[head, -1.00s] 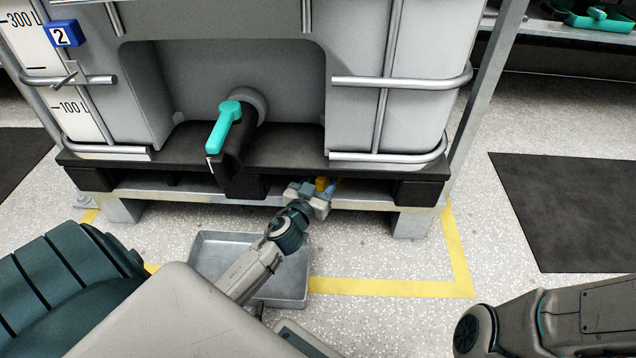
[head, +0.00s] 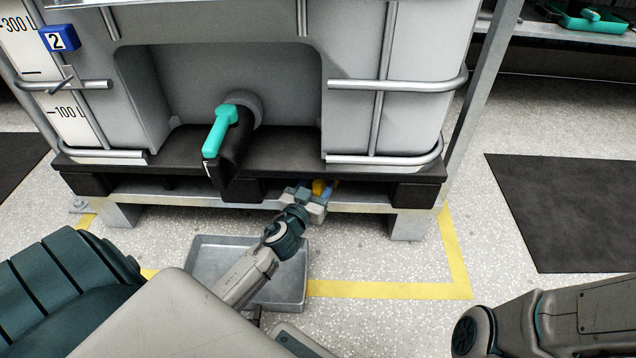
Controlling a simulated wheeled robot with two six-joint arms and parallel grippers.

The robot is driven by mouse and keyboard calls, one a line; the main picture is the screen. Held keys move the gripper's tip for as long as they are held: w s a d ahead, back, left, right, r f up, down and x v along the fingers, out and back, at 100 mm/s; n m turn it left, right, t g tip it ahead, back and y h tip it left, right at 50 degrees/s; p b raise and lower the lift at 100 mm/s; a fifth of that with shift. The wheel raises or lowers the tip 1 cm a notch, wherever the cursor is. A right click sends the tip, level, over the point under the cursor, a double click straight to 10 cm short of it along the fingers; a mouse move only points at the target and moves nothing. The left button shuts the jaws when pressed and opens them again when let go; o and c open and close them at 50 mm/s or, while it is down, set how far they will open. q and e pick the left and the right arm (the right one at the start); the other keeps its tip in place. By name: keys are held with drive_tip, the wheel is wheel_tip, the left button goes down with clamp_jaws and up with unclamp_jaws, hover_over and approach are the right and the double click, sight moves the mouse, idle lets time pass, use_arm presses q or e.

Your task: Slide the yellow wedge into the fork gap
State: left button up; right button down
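My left gripper (head: 317,192) is at the front of the pallet under the big grey tank, at the right-hand fork gap (head: 362,193). The yellow wedge (head: 318,187) shows as a small patch between its blue-tipped fingers, which look shut on it. The wedge's far end is hidden by the pallet's shadow and the gripper, so I cannot tell how far in it reaches. The gap lies between the pallet's middle block (head: 243,189) and right block (head: 416,195). My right arm is at the lower right; its gripper is out of view.
A grey drip tray (head: 295,292) lies on the floor below my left arm. The tank's valve with a turquoise handle (head: 219,128) juts out left of the gripper. A steel frame leg (head: 408,226) stands at the right.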

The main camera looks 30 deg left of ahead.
use_arm(q)
drive_tip(key=s+d+b, duration=0.1)
drive_tip(key=s, duration=0.9)
drive_tip(key=shift+d, duration=0.3)
